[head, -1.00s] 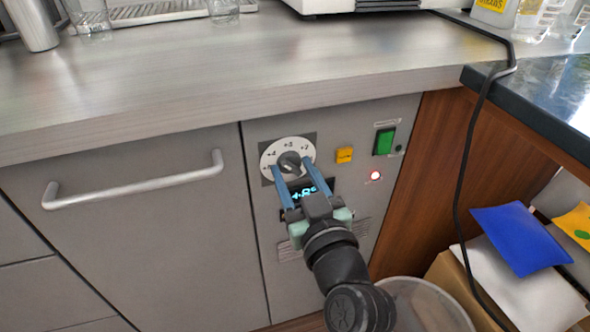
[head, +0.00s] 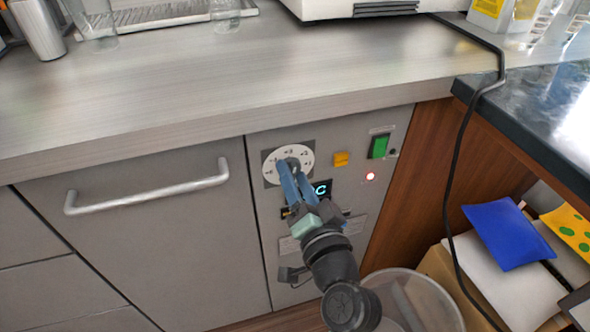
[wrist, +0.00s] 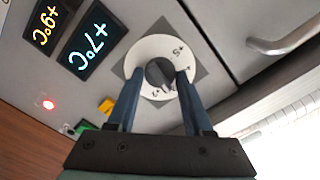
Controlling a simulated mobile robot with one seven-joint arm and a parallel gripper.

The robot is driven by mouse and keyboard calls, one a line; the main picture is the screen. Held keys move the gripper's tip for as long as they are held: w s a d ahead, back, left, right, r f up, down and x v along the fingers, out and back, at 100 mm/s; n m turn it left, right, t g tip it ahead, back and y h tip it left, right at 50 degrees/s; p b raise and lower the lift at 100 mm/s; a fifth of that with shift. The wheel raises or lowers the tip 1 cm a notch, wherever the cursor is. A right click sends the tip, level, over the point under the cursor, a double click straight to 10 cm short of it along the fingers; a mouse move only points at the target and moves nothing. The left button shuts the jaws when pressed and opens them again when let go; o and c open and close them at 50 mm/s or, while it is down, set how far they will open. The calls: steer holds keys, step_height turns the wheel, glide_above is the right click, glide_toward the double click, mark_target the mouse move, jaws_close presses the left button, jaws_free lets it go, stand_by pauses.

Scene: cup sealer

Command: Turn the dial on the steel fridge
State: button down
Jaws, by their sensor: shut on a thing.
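The steel fridge front (head: 330,240) stands under the counter. Its dial has a white numbered face (head: 271,160) around a dark knob, also seen in the wrist view as the dial face (wrist: 150,46) and knob (wrist: 157,73). My gripper (head: 290,172) reaches up to the dial from below right. In the wrist view my gripper (wrist: 156,76) has its blue fingers on either side of the knob, shut on it. The fingers cover part of the dial in the head view. A blue display (wrist: 90,40) reads about +7°C; an orange one (wrist: 46,26) reads about +9°C.
A yellow button (head: 341,159), a green switch (head: 379,146) and a lit red lamp (head: 370,177) sit right of the dial. A bar handle (head: 150,195) projects at left. The counter edge (head: 200,150) overhangs above. A clear bin (head: 415,300) stands at lower right.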

steer(key=shift+m+p, duration=1.95)
steer(key=shift+m, duration=1.95)
steer(key=shift+c, duration=1.5)
jaws_free()
steer(key=v, duration=1.3)
